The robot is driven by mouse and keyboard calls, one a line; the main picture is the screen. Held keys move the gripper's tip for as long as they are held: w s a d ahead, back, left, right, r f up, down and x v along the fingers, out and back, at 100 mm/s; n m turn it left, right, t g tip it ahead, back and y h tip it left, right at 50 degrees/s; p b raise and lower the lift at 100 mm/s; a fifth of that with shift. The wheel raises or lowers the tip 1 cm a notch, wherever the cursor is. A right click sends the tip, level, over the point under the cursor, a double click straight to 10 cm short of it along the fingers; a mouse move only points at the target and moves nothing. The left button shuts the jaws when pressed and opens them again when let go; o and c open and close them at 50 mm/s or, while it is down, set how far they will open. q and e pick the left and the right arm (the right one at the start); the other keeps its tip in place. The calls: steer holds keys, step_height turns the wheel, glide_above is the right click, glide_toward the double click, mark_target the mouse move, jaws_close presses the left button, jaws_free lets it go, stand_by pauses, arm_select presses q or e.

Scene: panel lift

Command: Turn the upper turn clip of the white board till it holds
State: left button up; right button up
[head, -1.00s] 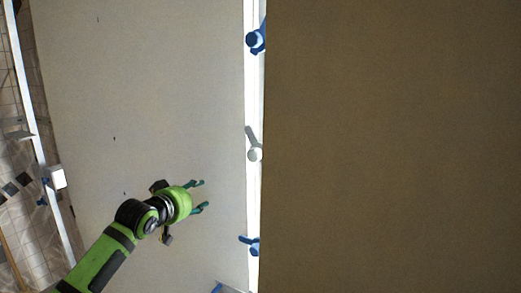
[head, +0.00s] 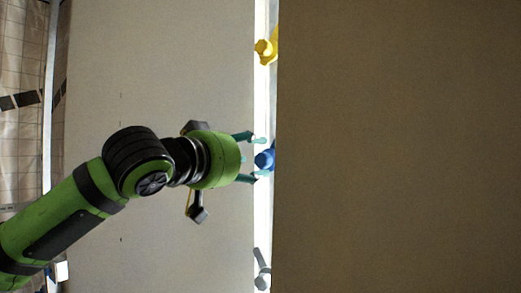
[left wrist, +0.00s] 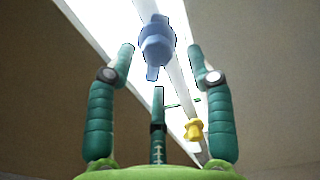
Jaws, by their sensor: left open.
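A pale board (head: 160,70) fills the left of the head view, its right edge along a bright white upright strip (head: 262,215). A blue turn clip (head: 265,158) sits on that strip at mid height; it also shows in the left wrist view (left wrist: 157,45), with a short tab pointing down. My left gripper (head: 257,159) is open, with one finger above and one below the blue clip. In the left wrist view the fingertips (left wrist: 162,60) stand on either side of the clip, with gaps. I cannot tell whether the clip overlaps the board. My right gripper is not in view.
A yellow clip (head: 265,50) sits higher on the strip and a grey clip (head: 262,270) lower. The yellow clip also shows in the left wrist view (left wrist: 193,130). A large brown board (head: 400,150) fills the right side. A tiled wall (head: 22,150) shows at far left.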

mark_target(260, 157)
arm_select(q)
steer(key=p+x, duration=0.1)
steer(key=x, duration=0.1)
steer(key=shift+w+d+r, duration=0.1)
steer(key=shift+w+d, duration=0.05)
steer(key=shift+d, duration=0.1)
steer(key=shift+w+d, duration=0.2)
steer(key=shift+w, duration=0.2)
steer(key=shift+a, duration=0.1)
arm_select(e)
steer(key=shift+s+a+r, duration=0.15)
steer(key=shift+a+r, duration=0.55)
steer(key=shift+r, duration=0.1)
arm_select(q)
steer(key=shift+s, duration=0.1)
steer(key=c, duration=1)
jaws_close()
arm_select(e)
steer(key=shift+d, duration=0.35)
